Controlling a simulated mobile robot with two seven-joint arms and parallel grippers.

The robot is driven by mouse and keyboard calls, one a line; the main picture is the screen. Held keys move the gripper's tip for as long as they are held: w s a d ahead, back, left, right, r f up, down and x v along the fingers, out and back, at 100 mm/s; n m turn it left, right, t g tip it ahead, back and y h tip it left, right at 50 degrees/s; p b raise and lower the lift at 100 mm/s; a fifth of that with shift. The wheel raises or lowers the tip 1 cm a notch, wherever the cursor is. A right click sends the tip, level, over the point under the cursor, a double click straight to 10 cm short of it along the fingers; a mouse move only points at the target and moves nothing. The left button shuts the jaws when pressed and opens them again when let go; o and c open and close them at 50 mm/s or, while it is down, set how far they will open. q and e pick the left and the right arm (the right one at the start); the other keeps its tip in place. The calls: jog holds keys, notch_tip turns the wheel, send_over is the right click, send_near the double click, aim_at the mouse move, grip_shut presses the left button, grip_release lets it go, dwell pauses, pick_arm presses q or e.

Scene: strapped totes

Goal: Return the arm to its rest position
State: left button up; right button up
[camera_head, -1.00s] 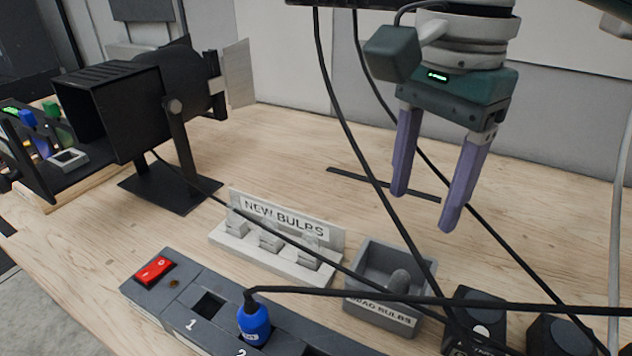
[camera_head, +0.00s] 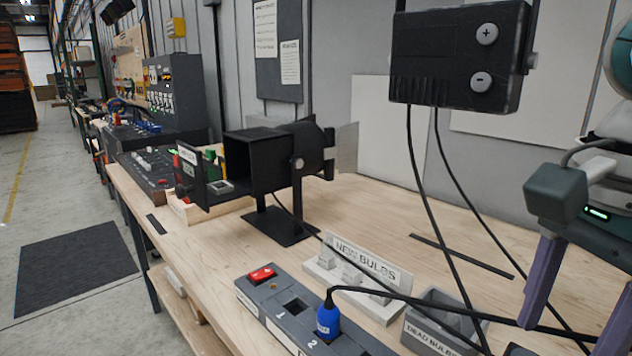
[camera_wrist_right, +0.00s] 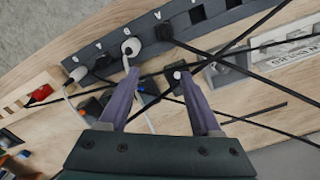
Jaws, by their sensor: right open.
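My right gripper (camera_head: 565,338) is at the right edge of the head view, above the workbench, its purple fingers apart and partly cut off by the frame. In the right wrist view the two fingers (camera_wrist_right: 157,75) stand spread over the bench with dark cables passing near and behind them. No object is seen held between them. A small dark block with a white round top (camera_wrist_right: 178,76) shows by the right-hand fingertip; I cannot tell whether they touch. My left gripper is in neither current view.
A grey socket strip (camera_head: 262,297) with a blue plug (camera_head: 328,319) runs along the bench front. Behind it are the NEW BULBS rack (camera_head: 385,268) and the DEAD BULBS bin (camera_head: 424,342). A black lamp (camera_head: 252,160) stands left. Cables hang from a black box (camera_head: 458,58).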

jog(key=s+a+f+n+t+y, duration=0.25)
jog(key=s+a+f+n, duration=0.45)
jog(key=a+n, duration=0.4)
jog(key=s+d+n+t+h, duration=0.1)
jog(key=s+d+n+h, duration=0.1)
jog(key=s+d+n, duration=0.6)
pick_arm(q)
notch_tip(320, 180, up, 39)
jog(key=p, duration=3.8)
jog(key=shift+w+f, duration=0.2)
jog(key=shift+w, duration=0.05)
pick_arm(e)
notch_tip(320, 180, up, 37)
jog(key=m, duration=0.1)
jog(key=shift+s+a+r, duration=0.2)
jog(key=shift+s, duration=0.1)
pick_arm(q)
jog(key=shift+a, duration=0.1)
pick_arm(e)
jog(key=shift+s, duration=0.1)
